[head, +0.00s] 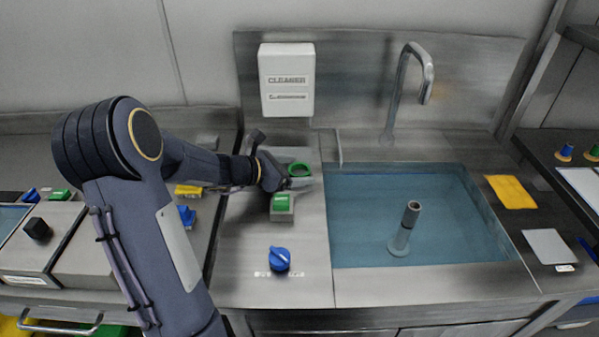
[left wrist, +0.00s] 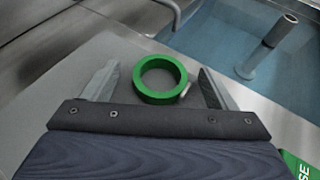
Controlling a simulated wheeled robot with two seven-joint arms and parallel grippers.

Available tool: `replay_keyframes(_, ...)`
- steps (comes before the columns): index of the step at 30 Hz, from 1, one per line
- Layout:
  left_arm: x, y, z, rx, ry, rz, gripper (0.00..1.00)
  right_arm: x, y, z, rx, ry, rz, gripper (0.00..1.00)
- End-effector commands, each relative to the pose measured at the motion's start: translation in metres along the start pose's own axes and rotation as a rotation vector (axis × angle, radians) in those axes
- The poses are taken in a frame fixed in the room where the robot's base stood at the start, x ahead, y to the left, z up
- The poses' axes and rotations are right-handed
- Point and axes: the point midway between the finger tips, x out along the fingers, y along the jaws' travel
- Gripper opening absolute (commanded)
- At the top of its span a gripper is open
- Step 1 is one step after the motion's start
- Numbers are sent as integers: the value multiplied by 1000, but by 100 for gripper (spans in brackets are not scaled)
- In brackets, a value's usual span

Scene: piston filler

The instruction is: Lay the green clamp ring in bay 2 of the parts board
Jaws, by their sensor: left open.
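The green clamp ring (head: 300,164) lies flat on the steel counter, left of the sink, in the head view. In the left wrist view the ring (left wrist: 160,97) is between the spread fingers, with a small light tab at its lower right. My left gripper (head: 291,181) is open around the ring. Gaps show between the ring and both fingers in the left wrist view (left wrist: 158,88), so it is not gripped. I cannot make out a parts board or bay 2 in these views. My right gripper is not in view.
A green-topped block (head: 282,205) stands just in front of the gripper, and a blue knob (head: 279,259) is nearer the front. The water-filled sink (head: 460,225) with an upright post (head: 404,230) is on the right. A cleaner dispenser (head: 287,80) hangs behind.

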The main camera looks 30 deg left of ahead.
Motion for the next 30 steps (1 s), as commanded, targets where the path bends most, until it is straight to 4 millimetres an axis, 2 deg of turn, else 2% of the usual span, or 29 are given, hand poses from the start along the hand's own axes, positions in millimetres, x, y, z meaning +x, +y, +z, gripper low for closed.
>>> replay_keyframes(4,0,0,0,0,0,0,77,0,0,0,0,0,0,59)
replay_keyframes(15,0,0,0,0,0,-1,30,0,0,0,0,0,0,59)
replay_keyframes(17,0,0,0,1,-1,-1,26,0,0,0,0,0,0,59)
replay_keyframes(23,-2,0,4,1,-1,0,26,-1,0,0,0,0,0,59)
replay_keyframes(26,-6,0,16,4,-3,0,26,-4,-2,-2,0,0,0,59)
replay_keyframes(30,-18,0,43,6,-4,1,26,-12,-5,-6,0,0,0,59)
